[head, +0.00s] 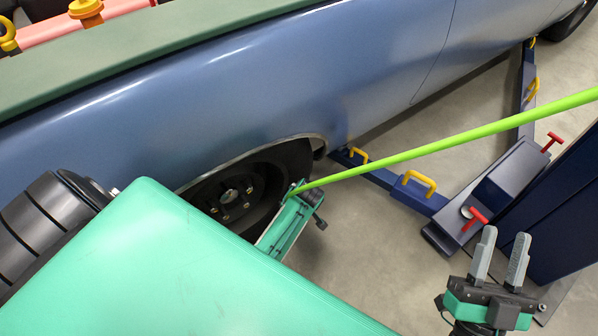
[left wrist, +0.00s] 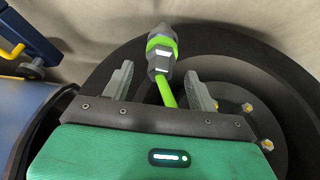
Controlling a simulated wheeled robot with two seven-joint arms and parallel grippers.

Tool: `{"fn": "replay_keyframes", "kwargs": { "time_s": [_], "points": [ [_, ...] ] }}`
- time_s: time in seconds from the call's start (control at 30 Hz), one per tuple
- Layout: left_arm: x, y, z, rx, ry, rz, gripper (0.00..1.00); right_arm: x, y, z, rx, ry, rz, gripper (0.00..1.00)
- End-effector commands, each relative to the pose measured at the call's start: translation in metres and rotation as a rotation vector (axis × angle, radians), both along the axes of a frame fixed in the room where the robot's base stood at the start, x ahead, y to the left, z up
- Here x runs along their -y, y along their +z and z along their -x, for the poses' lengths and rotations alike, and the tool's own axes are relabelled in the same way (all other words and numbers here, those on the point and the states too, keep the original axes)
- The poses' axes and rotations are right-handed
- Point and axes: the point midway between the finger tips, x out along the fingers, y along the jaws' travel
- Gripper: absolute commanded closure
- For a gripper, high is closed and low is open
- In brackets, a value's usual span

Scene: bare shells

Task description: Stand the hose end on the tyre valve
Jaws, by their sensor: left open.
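The hose end (left wrist: 160,50), a grey-and-bright-green fitting, lies between the spread fingers of my left gripper (left wrist: 160,88) in the left wrist view. Gaps show on both sides of it, so it is not gripped. The green hose (head: 450,140) runs in from the right in the head view to my left gripper (head: 304,200), beside the dark wheel (head: 215,205). The wheel also shows behind the fitting in the left wrist view (left wrist: 225,70). I cannot make out the tyre valve. My right gripper (head: 500,260) is open and empty at lower right.
A blue car body (head: 270,90) stands above the wheel. A dark blue lift arm (head: 390,182) with yellow handles and a lift post (head: 560,220) stand at right. My teal left arm hides much at lower left. Grey floor (head: 370,260) is clear between wheel and post.

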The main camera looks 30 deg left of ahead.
Motion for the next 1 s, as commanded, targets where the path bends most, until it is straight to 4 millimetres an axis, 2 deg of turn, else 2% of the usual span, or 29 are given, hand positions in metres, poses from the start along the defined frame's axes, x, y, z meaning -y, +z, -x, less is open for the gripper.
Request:
{"fn": "replay_keyframes", "kwargs": {
  "time_s": [0.03, 0.27, 0.6, 0.87, 1.0],
  "points": [
    [0.003, 0.009, 0.001, 0.002, 0.000, 0.001, 0.41, -0.003, -0.007, -0.002, -0.058, 0.008, 0.013, 0.64],
    [0.013, 0.037, 0.006, 0.002, 0.000, 0.001, 0.41, -0.018, -0.053, -0.007, -0.310, 0.047, 0.073, 0.64],
    [0.027, 0.074, 0.014, 0.000, -0.001, 0.000, 0.41, -0.035, -0.117, 0.008, -0.635, 0.108, 0.154, 0.64],
    [0.031, 0.086, 0.016, 0.012, -0.021, -0.002, 0.41, -0.040, -0.137, 0.016, -0.735, 0.129, 0.179, 0.64],
    [0.040, 0.094, 0.018, 0.107, -0.198, -0.013, 0.41, -0.040, -0.139, 0.017, -0.739, 0.130, 0.181, 0.64]
  ]
}}
